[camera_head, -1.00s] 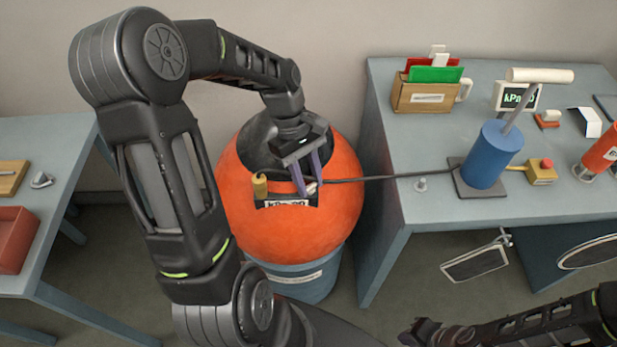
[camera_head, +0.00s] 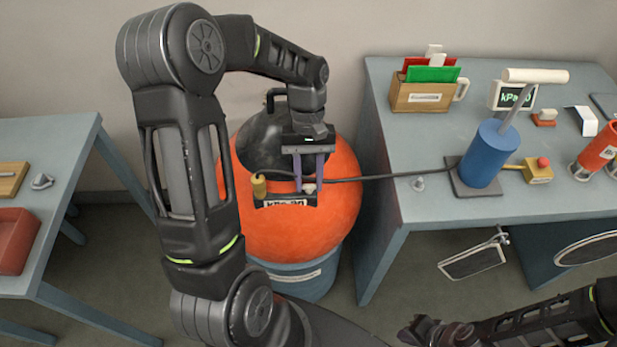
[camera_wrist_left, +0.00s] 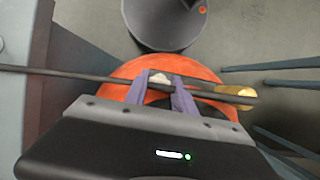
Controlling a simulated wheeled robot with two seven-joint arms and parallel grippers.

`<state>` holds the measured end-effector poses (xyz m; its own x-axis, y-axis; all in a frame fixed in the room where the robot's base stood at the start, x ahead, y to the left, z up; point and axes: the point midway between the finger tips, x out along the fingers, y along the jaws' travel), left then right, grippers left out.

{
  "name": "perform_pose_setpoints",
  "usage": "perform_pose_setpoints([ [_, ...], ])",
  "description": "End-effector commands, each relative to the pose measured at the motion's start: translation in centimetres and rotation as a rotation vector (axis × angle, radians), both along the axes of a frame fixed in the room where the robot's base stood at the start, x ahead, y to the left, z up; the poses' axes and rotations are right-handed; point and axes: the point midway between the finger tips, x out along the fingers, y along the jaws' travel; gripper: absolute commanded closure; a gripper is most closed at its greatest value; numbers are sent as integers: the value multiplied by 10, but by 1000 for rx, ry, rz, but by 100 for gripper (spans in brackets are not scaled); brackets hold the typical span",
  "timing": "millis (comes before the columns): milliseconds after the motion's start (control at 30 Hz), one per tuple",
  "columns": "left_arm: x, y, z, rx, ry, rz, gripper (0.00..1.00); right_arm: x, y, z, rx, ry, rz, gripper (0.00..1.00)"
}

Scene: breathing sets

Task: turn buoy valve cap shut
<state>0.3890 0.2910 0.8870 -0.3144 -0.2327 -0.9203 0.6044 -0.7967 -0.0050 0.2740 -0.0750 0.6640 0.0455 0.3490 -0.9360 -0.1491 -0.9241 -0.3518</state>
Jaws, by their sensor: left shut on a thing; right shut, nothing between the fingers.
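The orange buoy (camera_head: 290,232) with a black top (camera_head: 262,135) sits on a blue-grey drum (camera_head: 300,280). My left gripper (camera_head: 309,184) reaches down over its front. Its purple fingers are shut on a small white valve cap (camera_wrist_left: 160,78), which shows between the fingertips in the left wrist view. A black hose (camera_head: 350,179) passes by the fingers. A brass fitting (camera_head: 259,186) stands to the left of the cap, above a small kPa display (camera_head: 286,202) partly covered by the gripper. My right gripper (camera_head: 425,332) is shut and empty at the bottom edge.
A left table (camera_head: 75,150) holds a red tray (camera_head: 15,238).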

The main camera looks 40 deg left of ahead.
Motion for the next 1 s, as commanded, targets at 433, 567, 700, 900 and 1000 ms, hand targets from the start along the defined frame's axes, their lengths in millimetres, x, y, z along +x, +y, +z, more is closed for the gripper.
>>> perform_pose_setpoints([
  [433, 1, 0, 1, 1, -4, -7, 64, 0, 0, 0, 0, 0, 0, 100],
  [567, 1, 0, 0, 0, -2, -6, 60, 0, 0, 0, 0, 0, 0, 100],
  [700, 1, 0, 0, 0, -2, -6, 60, 0, 0, 0, 0, 0, 0, 100],
  [900, 5, 3, 9, 1, -4, -5, 60, 0, 0, -2, 1, 0, 0, 100],
  [1000, 9, 6, 22, 1, -5, -6, 60, 0, 0, -4, 1, -1, 1, 100],
])
